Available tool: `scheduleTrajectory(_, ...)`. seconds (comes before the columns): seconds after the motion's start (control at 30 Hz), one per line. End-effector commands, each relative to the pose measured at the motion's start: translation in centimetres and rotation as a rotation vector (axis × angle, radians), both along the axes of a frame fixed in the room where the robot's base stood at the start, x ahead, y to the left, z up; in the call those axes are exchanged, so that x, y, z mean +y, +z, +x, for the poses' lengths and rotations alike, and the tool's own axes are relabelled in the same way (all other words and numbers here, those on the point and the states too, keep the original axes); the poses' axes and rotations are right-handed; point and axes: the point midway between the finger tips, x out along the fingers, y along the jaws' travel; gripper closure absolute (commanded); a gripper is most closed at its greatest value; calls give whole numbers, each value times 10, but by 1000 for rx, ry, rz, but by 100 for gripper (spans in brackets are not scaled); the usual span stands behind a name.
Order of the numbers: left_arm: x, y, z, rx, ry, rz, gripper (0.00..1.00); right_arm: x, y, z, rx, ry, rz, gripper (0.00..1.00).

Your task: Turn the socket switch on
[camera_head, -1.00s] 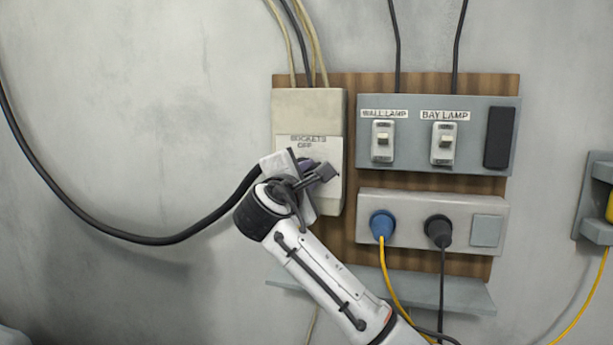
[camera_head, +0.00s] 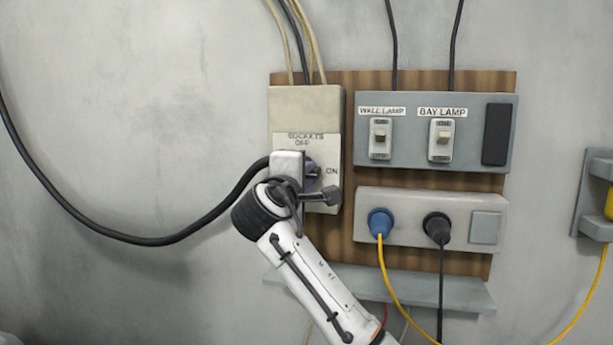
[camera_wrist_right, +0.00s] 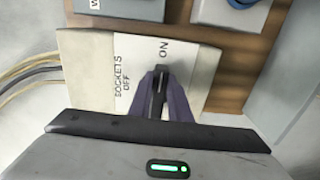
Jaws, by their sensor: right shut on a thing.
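The socket switch box (camera_head: 305,108) is a cream box on the wall board, with a lighter plate marked SOCKETS OFF at the top and ON at the right. My right gripper (camera_head: 311,171) is at the plate, coming from the lower right. In the right wrist view its purple fingers (camera_wrist_right: 166,98) are shut on a dark switch handle (camera_wrist_right: 158,88), one on each side. The handle's visible end points toward the ON mark in that view. The gripper hides much of the handle in the head view. My left gripper is not in view.
To the right are the WALL LAMP switch (camera_head: 380,138) and BAY LAMP switch (camera_head: 441,140). Below them a socket strip (camera_head: 400,205) holds a blue plug (camera_head: 381,222) and a black plug (camera_head: 437,228). A grey shelf (camera_head: 440,293) juts out underneath. Cables hang around.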

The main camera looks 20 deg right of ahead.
Motion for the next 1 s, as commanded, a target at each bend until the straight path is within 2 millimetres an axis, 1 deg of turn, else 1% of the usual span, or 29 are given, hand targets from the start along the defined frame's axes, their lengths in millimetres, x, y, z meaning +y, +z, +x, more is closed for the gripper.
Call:
scheduleTrajectory(0.2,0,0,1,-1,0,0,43,0,-2,0,2,0,6,100)
scheduleTrajectory(0.23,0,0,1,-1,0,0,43,0,-2,0,2,0,6,81)
scheduleTrajectory(0.33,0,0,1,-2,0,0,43,0,-2,0,2,0,5,64)
scheduleTrajectory(0.63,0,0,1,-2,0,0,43,1,-1,-1,1,1,3,64)
scheduleTrajectory(0.73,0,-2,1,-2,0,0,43,6,-1,-6,-2,3,2,64)
scheduleTrajectory(0.87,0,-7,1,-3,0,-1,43,17,-3,-23,-1,5,4,64)
scheduleTrajectory(1.0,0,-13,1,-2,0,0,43,33,-3,-47,-1,5,5,64)
